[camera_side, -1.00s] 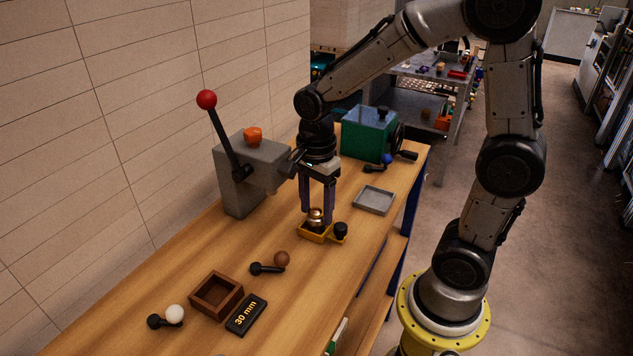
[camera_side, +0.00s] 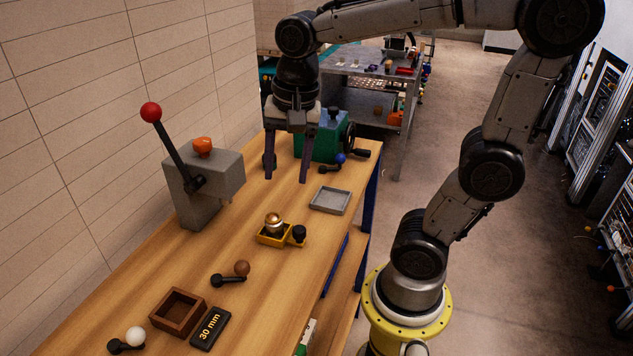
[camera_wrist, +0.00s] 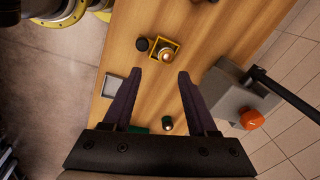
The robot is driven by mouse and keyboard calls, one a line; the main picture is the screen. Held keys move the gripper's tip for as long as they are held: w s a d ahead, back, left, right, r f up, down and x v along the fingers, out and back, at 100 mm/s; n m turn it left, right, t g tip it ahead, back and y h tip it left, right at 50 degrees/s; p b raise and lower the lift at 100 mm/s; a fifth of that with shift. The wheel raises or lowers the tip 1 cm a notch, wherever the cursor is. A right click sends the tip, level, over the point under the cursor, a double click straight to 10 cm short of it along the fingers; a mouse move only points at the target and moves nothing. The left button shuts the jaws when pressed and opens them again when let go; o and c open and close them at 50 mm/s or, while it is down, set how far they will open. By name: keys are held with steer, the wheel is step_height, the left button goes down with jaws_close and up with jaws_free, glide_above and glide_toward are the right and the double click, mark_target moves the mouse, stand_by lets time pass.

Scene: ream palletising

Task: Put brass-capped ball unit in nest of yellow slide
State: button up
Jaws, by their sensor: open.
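The brass-capped ball unit (camera_side: 273,221) sits upright in the yellow slide (camera_side: 268,238), which lies on the bench with a black knob (camera_side: 299,233) at its right end. The unit (camera_wrist: 166,56) and the yellow slide (camera_wrist: 178,46) also show in the wrist view, ahead of my fingers and apart from them. My gripper (camera_side: 286,175) is open and empty, raised above the bench behind the slide. Its two dark fingers (camera_wrist: 157,82) are spread wide in the wrist view. Whether the unit is fully down in the nest is too small to tell.
A grey press (camera_side: 205,185) with a red-knobbed lever stands left of my gripper. A green box (camera_side: 318,145) with a crank and a grey tray (camera_side: 330,200) are at the right. A wooden box (camera_side: 178,311), a "30 mm" block (camera_side: 210,328) and ball-ended pieces lie nearer.

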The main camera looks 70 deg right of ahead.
steer(key=s+a+f+n+t, duration=0.1)
steer(key=s+n+t, duration=0.2)
steer(key=s+n, duration=0.4)
steer(key=shift+s+f+n+t, duration=0.4)
steer(key=shift+n, duration=3.1)
